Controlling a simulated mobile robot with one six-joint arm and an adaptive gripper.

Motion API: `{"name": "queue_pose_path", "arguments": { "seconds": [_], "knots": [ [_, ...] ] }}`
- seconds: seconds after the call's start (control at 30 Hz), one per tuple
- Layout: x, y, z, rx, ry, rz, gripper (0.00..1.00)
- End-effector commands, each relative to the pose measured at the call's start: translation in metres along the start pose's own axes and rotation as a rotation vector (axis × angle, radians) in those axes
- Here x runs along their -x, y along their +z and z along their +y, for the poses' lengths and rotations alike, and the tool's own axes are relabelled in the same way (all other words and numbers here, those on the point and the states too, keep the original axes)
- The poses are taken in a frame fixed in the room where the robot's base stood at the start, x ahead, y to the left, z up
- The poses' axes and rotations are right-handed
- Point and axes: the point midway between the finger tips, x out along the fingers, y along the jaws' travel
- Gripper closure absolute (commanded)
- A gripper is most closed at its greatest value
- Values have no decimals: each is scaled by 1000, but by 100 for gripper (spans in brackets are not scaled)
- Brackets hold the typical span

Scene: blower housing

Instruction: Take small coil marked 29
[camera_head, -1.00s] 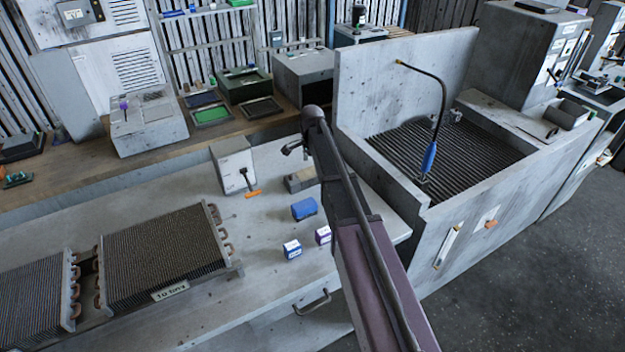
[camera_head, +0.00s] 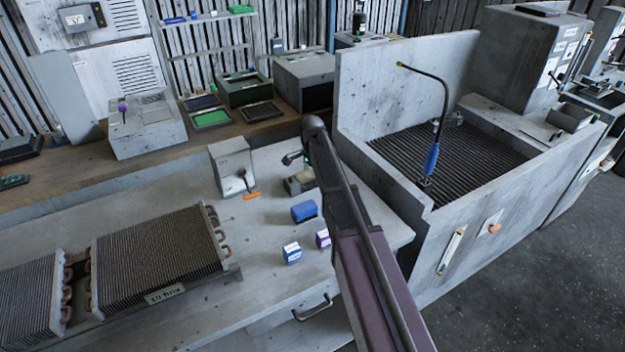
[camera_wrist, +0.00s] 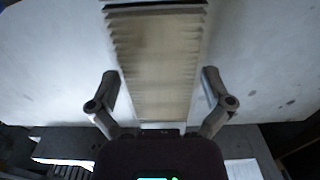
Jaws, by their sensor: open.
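In the wrist view, my gripper (camera_wrist: 160,92) is open, with one finger on each side of a pale beige block with ribbed, finned edges (camera_wrist: 158,65). Gaps show between the fingers and the block. It looks like a small coil, but no number 29 can be read on it. In the head view, a small grey-brown block (camera_head: 300,183) on the bench, partly hidden by my arm, may be the same piece. My gripper is mostly hidden behind my arm there.
Two large finned coils (camera_head: 160,255) lie at the bench's left, a small tag on one. A blue block (camera_head: 304,211), a blue-white box (camera_head: 292,253) and a purple-white box (camera_head: 323,239) stand near my arm. A grey box with an orange-tipped lever (camera_head: 232,166) stands behind.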

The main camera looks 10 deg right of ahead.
Motion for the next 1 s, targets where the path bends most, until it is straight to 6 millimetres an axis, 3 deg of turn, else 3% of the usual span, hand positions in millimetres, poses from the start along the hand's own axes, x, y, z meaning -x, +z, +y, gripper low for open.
{"name": "queue_pose_path", "arguments": {
  "seconds": [0.13, 0.4, 1.0],
  "knots": [
    [0, 0, 0, 0, 0, 0, 0],
    [0, 0, 0, -1, 0, 0, 80],
    [11, -1, 0, -1, 0, 0, 82]
  ]
}}
